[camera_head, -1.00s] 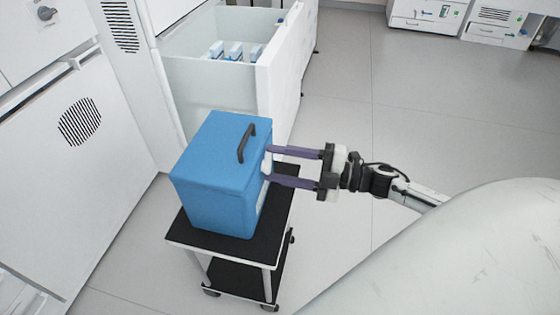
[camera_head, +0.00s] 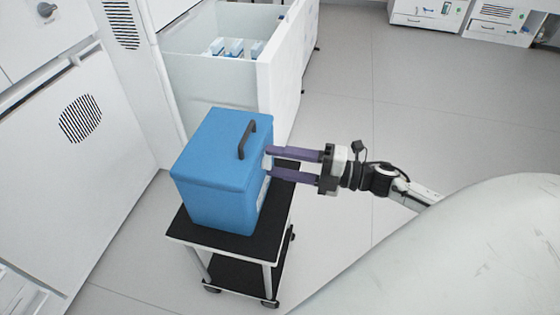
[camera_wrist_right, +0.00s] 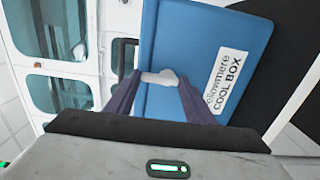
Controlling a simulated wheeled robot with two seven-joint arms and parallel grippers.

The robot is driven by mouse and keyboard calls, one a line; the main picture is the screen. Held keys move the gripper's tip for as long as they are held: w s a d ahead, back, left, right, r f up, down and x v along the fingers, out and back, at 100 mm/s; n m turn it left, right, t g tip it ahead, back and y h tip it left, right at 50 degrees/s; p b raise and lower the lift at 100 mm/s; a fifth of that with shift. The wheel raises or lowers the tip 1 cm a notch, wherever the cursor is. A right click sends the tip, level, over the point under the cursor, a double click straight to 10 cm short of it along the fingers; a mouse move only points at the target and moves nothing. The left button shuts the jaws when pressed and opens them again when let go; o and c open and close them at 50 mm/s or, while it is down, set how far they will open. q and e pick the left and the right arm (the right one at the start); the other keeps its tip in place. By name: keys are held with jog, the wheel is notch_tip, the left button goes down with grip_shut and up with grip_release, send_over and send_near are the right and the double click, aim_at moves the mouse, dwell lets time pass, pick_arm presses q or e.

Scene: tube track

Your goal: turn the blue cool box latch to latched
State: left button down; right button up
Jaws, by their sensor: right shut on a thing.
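The blue cool box (camera_head: 215,165) stands closed on a small black-topped cart, with a dark handle (camera_head: 247,139) on its lid. In the right wrist view the box (camera_wrist_right: 195,60) shows a white label reading "COOL BOX". A small white latch (camera_wrist_right: 160,77) is on the box's side, between the fingertips. My right gripper (camera_head: 270,161) reaches the box's right side from the right, its two purple fingers closed in on the latch. It also shows in the right wrist view (camera_wrist_right: 159,82). The latch is mostly hidden by the fingers in the head view. My left gripper is not in view.
The cart (camera_head: 262,240) has a black top and a lower shelf. Behind it an open white drawer (camera_head: 215,85) holds several blue-and-white items. White cabinets (camera_head: 75,140) stand at left. The floor (camera_head: 420,120) to the right is clear.

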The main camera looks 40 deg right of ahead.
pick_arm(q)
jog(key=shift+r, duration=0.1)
pick_arm(e)
jog(key=o, duration=1.1)
jog(key=shift+c, duration=0.2)
pick_arm(q)
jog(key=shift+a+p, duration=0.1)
jog(key=shift+p, duration=0.45)
pick_arm(e)
jog(key=v, duration=1)
jog(key=shift+s, duration=0.15)
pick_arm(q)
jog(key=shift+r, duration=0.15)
pick_arm(e)
jog(key=shift+d, duration=0.1)
jog(key=shift+s, duration=0.1)
